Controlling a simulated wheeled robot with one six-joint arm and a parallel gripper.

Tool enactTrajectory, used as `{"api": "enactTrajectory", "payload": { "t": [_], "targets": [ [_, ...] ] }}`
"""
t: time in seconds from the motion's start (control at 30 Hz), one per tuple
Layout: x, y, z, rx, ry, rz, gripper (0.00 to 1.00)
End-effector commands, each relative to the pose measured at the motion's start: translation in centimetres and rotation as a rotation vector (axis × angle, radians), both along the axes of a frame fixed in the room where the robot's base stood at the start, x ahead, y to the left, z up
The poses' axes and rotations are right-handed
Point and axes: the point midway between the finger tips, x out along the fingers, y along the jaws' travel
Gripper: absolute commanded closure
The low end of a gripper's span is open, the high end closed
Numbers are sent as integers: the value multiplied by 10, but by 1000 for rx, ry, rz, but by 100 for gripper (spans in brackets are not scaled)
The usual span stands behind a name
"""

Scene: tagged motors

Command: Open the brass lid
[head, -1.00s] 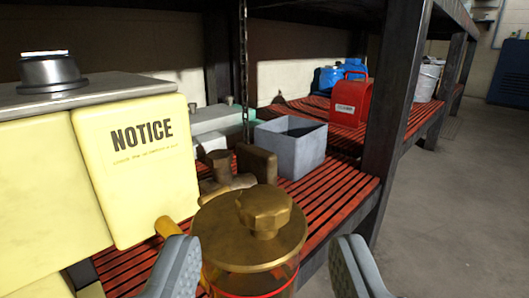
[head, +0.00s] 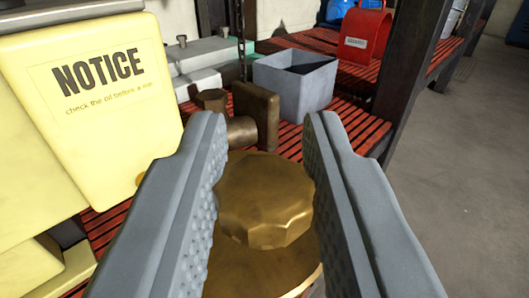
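The brass lid (head: 265,268) is a round brass disc with a faceted knob (head: 265,200) on top. It sits low in the middle of the head view, partly hidden by my fingers. My gripper (head: 268,160) is around the knob, one grey ribbed finger on each side. The left finger is at or very near the knob's left edge. The container under the lid is hidden now.
A yellow panel marked NOTICE (head: 95,90) stands at left. Behind the lid are a brass valve-like fitting (head: 258,115) and a grey open box (head: 295,85) on red slats. A red can (head: 367,32) stands farther back. Open floor (head: 470,150) lies at right.

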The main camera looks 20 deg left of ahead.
Motion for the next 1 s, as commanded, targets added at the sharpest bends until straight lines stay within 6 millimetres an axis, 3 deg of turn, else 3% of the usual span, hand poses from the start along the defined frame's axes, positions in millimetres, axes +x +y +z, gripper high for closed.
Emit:
{"api": "enactTrajectory", "payload": {
  "t": [0.47,1.0],
  "targets": [
    [1,1,4,-48,26,-1,100],
    [8,15,22,-425,243,1,100]
  ]
}}
